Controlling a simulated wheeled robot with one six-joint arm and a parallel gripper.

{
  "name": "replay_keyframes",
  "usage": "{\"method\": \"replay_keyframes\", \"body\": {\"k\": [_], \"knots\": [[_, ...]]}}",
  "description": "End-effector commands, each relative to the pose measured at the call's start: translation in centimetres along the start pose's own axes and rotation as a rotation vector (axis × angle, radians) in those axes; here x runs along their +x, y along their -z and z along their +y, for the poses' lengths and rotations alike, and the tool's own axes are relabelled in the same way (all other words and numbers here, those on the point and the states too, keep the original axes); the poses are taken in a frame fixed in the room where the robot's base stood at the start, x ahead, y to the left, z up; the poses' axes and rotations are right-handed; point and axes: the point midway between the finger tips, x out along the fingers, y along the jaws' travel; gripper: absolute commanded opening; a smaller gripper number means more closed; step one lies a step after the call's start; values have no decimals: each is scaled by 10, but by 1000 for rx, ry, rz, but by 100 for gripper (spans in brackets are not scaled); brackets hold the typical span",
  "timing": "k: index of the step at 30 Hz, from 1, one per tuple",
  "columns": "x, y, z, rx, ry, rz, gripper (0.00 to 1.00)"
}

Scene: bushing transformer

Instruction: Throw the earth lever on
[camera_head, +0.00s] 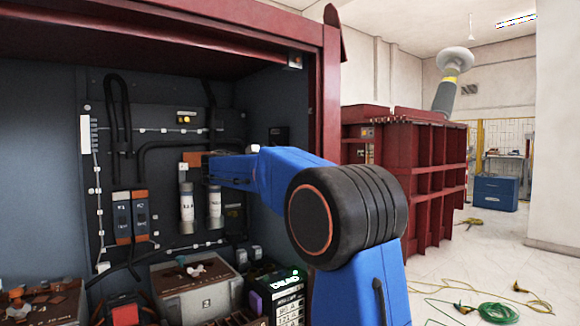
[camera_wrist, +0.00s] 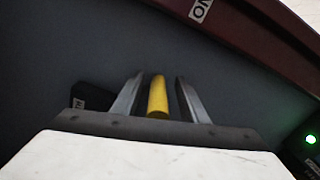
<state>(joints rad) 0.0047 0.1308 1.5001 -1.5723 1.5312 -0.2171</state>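In the wrist view a yellow bar-like handle (camera_wrist: 157,97), perhaps the earth lever's grip, lies between the two fingers of my gripper (camera_wrist: 158,98). The fingers are spread, one on each side of the handle, with a narrow dark gap visible on both sides. I see no clear contact. The lever's base is hidden. In the head view my blue arm reaches into the cabinet and hides my fingertips and the handle.
The open cabinet has a dark back panel (camera_head: 105,165) with cables, fuses and breakers (camera_head: 131,217). A grey box (camera_head: 195,285) and a unit with green lights (camera_head: 283,296) stand at its bottom. The red cabinet post (camera_head: 328,105) is close beside my arm.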

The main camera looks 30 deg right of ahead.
Motion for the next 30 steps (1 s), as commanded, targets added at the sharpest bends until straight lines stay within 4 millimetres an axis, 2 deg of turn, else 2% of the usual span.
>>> {"method": "replay_keyframes", "body": {"k": [5,24,30], "knots": [[-22,3,-1,-3,0,6,36],[-144,1,0,0,-1,5,36],[-166,0,0,-1,0,3,36]]}}
